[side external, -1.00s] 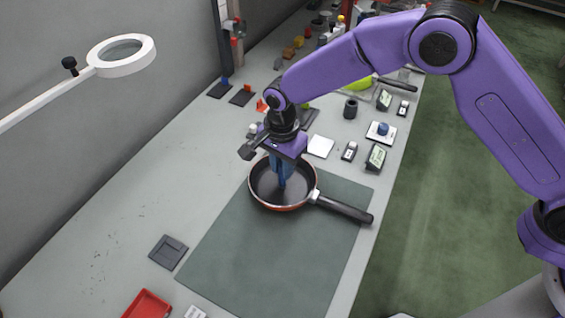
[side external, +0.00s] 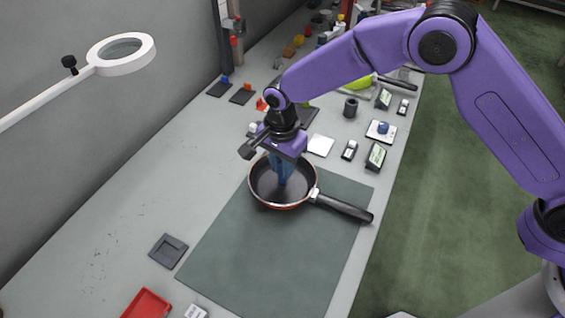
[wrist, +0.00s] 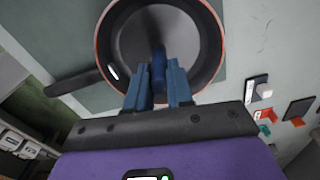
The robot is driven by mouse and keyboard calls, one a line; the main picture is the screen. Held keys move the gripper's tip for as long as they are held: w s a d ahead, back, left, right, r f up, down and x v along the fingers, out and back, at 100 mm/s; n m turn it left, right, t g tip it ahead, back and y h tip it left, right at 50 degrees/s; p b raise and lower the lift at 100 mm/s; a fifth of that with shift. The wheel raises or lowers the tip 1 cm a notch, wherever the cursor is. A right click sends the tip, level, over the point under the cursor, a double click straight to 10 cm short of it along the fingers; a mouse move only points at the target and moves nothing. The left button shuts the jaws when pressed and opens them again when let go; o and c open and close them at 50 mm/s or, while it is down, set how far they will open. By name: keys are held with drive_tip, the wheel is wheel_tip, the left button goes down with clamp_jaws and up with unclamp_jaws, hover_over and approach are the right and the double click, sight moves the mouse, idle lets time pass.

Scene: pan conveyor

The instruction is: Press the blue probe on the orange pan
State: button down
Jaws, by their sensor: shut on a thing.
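The orange pan (side external: 262,200) has a dark inside, an orange outer wall and a black handle, and sits on the green-grey mat (side external: 260,255). In the wrist view the pan (wrist: 120,35) fills the top middle. My gripper (side external: 282,180) points down into the pan. In the wrist view its blue fingers (wrist: 158,88) are shut on the blue probe (wrist: 159,66), which stands between them over the pan's inside. Whether the probe's tip touches the pan floor, I cannot tell.
A grey square holder (side external: 168,250) lies left of the mat, and a red tray (side external: 147,304) is at the front. Small displays (side external: 375,157), a white plate (side external: 320,146) and other items stand behind the pan. A ring lamp (side external: 121,54) hangs at the left. The mat's front is clear.

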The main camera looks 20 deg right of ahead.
drive_tip(key=shift+f, duration=0.1)
drive_tip(key=shift+r, duration=3.55)
